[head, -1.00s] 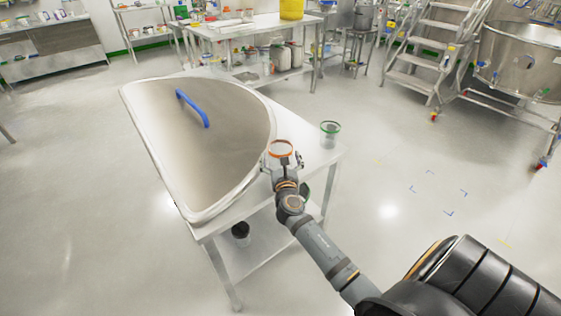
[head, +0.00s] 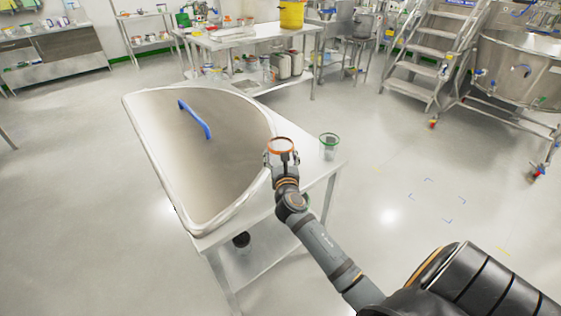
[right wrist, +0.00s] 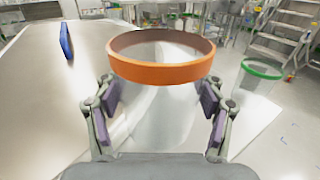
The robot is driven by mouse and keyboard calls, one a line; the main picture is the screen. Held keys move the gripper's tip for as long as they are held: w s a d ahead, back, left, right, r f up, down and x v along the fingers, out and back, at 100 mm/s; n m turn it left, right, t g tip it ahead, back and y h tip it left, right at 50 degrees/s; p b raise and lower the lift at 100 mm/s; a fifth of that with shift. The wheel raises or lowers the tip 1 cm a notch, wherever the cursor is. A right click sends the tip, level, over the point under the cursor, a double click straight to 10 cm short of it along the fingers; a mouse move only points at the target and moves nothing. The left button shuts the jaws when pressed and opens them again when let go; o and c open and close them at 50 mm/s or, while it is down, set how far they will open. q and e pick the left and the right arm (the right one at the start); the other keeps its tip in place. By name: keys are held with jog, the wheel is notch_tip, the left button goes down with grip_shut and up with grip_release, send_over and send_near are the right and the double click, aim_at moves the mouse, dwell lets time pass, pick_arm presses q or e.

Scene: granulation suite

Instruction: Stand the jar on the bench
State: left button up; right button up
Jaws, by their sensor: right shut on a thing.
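A clear jar with an orange rim (head: 280,146) is in my right gripper (head: 281,158), over the right side of the bench (head: 318,178). In the right wrist view the jar (right wrist: 160,110) stands upright between the two finger pads of the gripper (right wrist: 160,108), which is shut on it. Whether its base touches the bench is hidden by the gripper and arm. My left gripper is not in view.
A clear jar with a green rim (head: 329,147) stands on the bench, right of the held jar. A large metal lid with a blue handle (head: 195,120) covers most of the bench. A dark container (head: 241,240) sits on the lower shelf. Steps (head: 425,65) stand behind.

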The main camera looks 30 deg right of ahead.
notch_tip(320, 180, up, 22)
jog(key=p, duration=0.4)
jog(key=shift+f+p, duration=0.25)
jog(key=shift+p, duration=0.15)
